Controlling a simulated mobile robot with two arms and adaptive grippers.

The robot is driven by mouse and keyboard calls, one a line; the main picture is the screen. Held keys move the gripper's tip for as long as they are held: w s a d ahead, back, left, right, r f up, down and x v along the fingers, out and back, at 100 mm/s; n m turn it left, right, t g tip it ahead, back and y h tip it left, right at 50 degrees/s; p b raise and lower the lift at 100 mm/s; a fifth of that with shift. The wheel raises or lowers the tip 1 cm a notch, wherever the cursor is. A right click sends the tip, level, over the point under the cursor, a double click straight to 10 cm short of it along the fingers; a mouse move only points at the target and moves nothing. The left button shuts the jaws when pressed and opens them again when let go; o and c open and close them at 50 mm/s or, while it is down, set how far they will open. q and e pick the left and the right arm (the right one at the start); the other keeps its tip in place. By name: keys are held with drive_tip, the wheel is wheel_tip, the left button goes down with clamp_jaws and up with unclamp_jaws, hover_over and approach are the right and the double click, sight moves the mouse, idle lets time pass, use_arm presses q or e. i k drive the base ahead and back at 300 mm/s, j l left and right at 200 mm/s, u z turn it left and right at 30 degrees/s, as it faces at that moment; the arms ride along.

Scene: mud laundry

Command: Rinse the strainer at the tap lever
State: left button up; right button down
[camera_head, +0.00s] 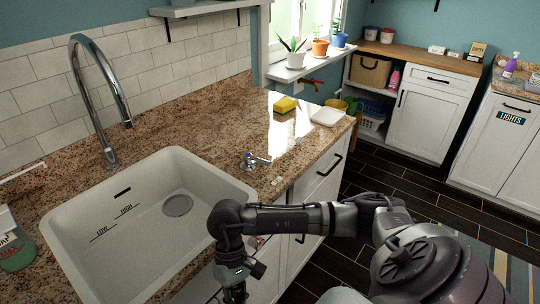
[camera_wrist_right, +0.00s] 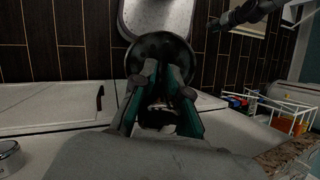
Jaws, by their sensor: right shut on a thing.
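The sink (camera_head: 130,240) is white, with a drain and LOW and HIGH marks inside. A tall chrome faucet (camera_head: 112,85) stands behind it. A small tap lever (camera_head: 250,161) with a blue part sits on the counter to the right of the sink. My right gripper (camera_head: 236,290) is low in front of the counter, partly cut off in the head view. In the right wrist view, my right gripper (camera_wrist_right: 163,85) is shut on a dark round thing (camera_wrist_right: 165,48), likely the strainer. A dark arm end, seemingly my left gripper (camera_wrist_right: 215,25), shows there, too unclear to read.
A yellow sponge (camera_head: 286,104) and a white dish (camera_head: 327,116) lie on the counter right of the lever. A green bottle (camera_head: 16,250) stands left of the sink. Potted plants (camera_head: 320,47) line the window sill. A white rack (camera_wrist_right: 288,115) shows in the right wrist view.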

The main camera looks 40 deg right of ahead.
sight(248, 157)
drive_tip(key=l, duration=0.7)
drive_tip(key=k+l+u, duration=0.1)
drive_tip(key=l, duration=1.3)
drive_tip(key=k+l+u, duration=0.15)
drive_tip(key=l, duration=0.55)
